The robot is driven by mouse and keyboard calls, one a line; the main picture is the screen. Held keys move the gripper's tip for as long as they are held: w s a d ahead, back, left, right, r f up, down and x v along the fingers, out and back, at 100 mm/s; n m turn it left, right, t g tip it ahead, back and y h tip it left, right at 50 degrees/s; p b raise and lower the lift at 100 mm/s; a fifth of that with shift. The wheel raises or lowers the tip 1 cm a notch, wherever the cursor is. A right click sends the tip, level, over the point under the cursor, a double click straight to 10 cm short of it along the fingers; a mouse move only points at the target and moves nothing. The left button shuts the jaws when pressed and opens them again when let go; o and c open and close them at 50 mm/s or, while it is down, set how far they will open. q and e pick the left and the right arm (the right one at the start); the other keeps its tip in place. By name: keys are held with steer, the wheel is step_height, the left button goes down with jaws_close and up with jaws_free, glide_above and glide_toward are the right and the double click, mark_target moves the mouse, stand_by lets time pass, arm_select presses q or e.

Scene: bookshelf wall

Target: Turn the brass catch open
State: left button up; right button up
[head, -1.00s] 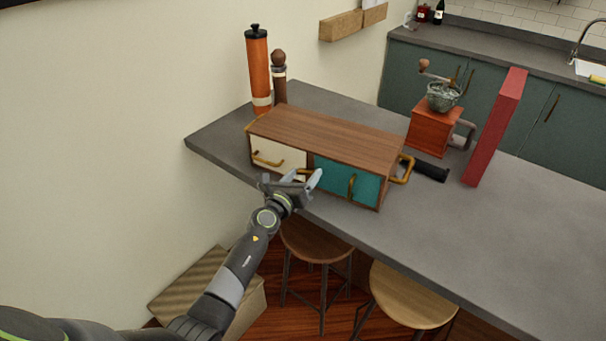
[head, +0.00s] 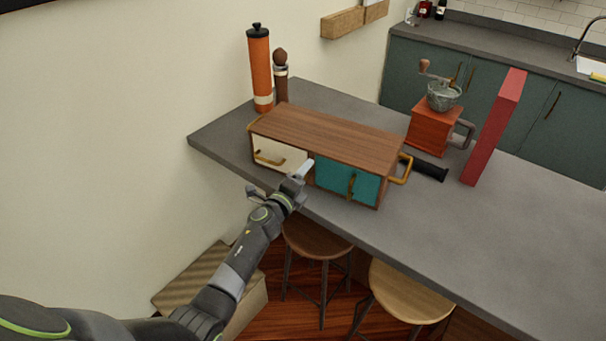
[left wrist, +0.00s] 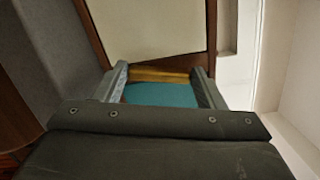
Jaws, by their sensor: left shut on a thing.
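A wooden cabinet (head: 330,132) with a cream left door (head: 275,155) and a teal right door (head: 346,178) stands on the grey counter. My left gripper (head: 305,169) is at the divider between the doors. In the left wrist view its two fingers (left wrist: 161,88) are shut on the ends of the brass catch (left wrist: 160,75). The catch lies along the wooden divider, with the cream door above it and the teal door below it in that view. In the head view my gripper hides the catch. Both doors look closed. My right gripper is not in view.
A brass handle (head: 400,168) sticks out from the cabinet's right side, near a black cylinder (head: 430,171). An orange mill (head: 260,70) stands behind, a coffee grinder (head: 432,130) and red book (head: 495,127) to the right. Stools (head: 408,292) stand below the counter.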

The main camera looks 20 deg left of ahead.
arm_select(q)
steer(key=shift+f+n+p, duration=0.15)
steer(key=shift+n+p, duration=0.15)
steer(key=shift+n, duration=1.2)
steer(key=o, duration=1)
steer(key=shift+s, duration=0.15)
steer(key=shift+s+a, duration=0.1)
steer(key=shift+s, duration=0.2)
steer(key=s+a+p, duration=0.1)
steer(key=s, duration=0.4)
steer(key=s+a+p, duration=0.1)
steer(key=s, duration=0.5)
steer(key=s+a+p, duration=0.1)
steer(key=s, duration=0.4)
steer(key=shift+s, duration=0.15)
